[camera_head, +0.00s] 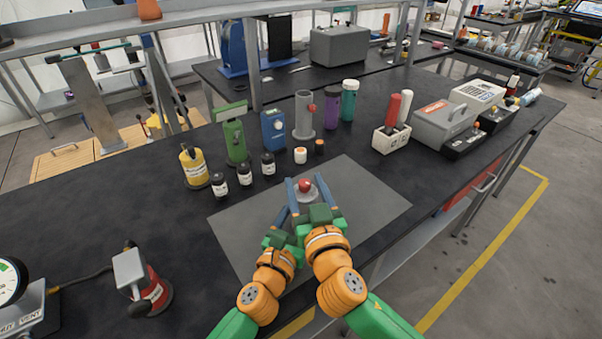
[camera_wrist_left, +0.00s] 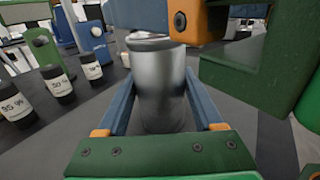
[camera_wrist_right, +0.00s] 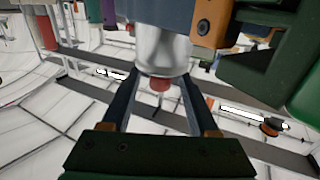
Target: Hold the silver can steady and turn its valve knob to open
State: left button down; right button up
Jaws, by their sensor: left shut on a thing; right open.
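The silver can (camera_head: 314,193) stands on the grey mat, largely hidden by my grippers in the head view. Its red valve knob (camera_head: 305,185) shows on top. In the left wrist view the can (camera_wrist_left: 163,92) fills the space between the blue fingers of my left gripper (camera_wrist_left: 158,80), which is shut on its body. My right gripper (camera_head: 306,182) is above the left one, open, with a finger on either side of the knob. In the right wrist view the knob (camera_wrist_right: 160,84) lies between the spread fingers, with gaps beside it.
The grey mat (camera_head: 375,200) is clear around the grippers. Behind it stand small dark jars (camera_head: 245,174), a yellow canister (camera_head: 193,166), a green canister (camera_head: 235,140) and a blue one (camera_head: 272,130). A red device (camera_head: 150,290) stands at the front left.

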aim_at(303, 180)
jog(key=shift+x, duration=1.9)
grip_shut()
